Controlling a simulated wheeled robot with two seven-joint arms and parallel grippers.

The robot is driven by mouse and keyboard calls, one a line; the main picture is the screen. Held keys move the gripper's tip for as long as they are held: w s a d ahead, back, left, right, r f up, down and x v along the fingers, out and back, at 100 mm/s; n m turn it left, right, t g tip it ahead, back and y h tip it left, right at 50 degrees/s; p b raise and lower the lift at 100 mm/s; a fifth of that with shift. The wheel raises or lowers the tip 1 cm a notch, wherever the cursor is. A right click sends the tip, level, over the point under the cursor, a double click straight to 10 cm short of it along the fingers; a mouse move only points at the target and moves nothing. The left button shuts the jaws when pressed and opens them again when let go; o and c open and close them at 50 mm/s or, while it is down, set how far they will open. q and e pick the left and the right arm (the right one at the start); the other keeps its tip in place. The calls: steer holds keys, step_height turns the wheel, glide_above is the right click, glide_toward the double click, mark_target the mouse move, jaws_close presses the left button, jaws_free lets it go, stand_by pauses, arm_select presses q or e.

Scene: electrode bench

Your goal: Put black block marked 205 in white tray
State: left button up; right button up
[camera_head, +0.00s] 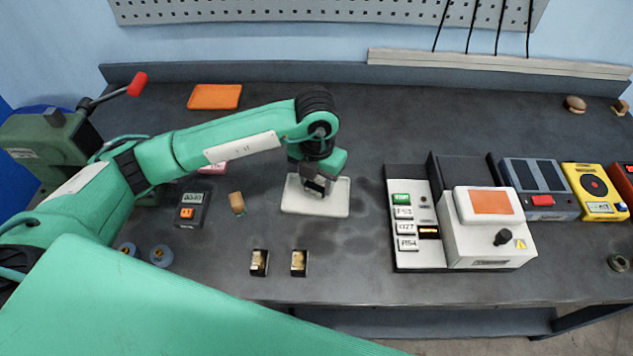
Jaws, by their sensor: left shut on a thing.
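The white tray (335,207) lies flat on the dark bench near the middle. My left gripper (317,184) points down over the tray and is shut on a small dark block (315,187), mostly hidden by the fingers. Its marking cannot be read, and I cannot tell whether it touches the tray floor. Two black blocks with tan-gold tops, a left one (259,262) and a right one (299,262), stand on the bench in front of the tray. Their markings are too small to read. My right gripper is not in view.
A white machine with buttons (490,228) stands right of the tray. A small dark meter (192,210) and a brown piece (237,203) lie to the left. An orange plate (214,96) lies behind. Blue-grey and yellow devices line the right. Bench behind the tray is clear.

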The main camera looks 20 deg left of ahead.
arm_select(q)
steer(key=shift+f, duration=0.9)
steer(key=shift+f, duration=0.1)
steer(key=o, duration=0.8)
steer(key=shift+f, duration=0.1)
steer(key=o, duration=0.5)
